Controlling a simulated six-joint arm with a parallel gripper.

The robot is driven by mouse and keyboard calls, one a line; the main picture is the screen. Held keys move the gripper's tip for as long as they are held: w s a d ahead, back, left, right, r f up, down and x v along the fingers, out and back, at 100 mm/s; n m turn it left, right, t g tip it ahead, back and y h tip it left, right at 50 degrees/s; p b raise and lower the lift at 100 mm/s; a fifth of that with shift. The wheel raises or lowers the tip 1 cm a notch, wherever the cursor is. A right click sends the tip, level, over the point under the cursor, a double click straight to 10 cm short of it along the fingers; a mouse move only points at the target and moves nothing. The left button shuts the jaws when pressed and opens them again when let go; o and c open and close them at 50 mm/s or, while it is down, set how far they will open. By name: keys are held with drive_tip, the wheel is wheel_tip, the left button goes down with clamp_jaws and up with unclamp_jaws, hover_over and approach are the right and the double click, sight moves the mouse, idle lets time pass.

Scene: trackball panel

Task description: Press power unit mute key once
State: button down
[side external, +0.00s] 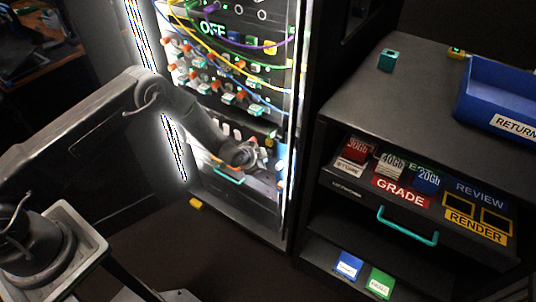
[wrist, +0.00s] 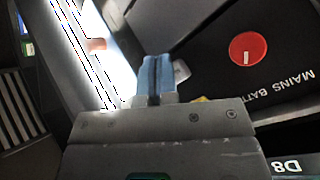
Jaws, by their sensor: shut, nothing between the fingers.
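My gripper (wrist: 156,78) is shut, its two blue-grey fingertips together with nothing between them. In the side view my arm reaches into the lower part of the lit rack, and the fingertips are hard to make out there. In the wrist view a dark panel lies beyond the fingers. It carries a round red knob (wrist: 248,48) with a white mark and the lettering "MAINS BATT", upper right of the fingertips. A key labelled mute cannot be made out in either view. Whether the fingertips touch anything cannot be told.
The rack (side external: 222,50) holds coloured cables, several plugs and an "OFF" label above my arm. A bright light strip (side external: 174,147) runs along its left side. A dark cabinet (side external: 375,100) with an open drawer and a blue bin (side external: 490,95) stands to the right. A yellow block (side external: 196,203) lies below.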

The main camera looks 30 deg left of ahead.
drive_tip(key=shift+w, duration=0.45)
idle(0.6)
drive_tip(key=shift+s, duration=0.8)
drive_tip(key=shift+s, duration=0.15)
drive_tip(key=shift+s, duration=2.4)
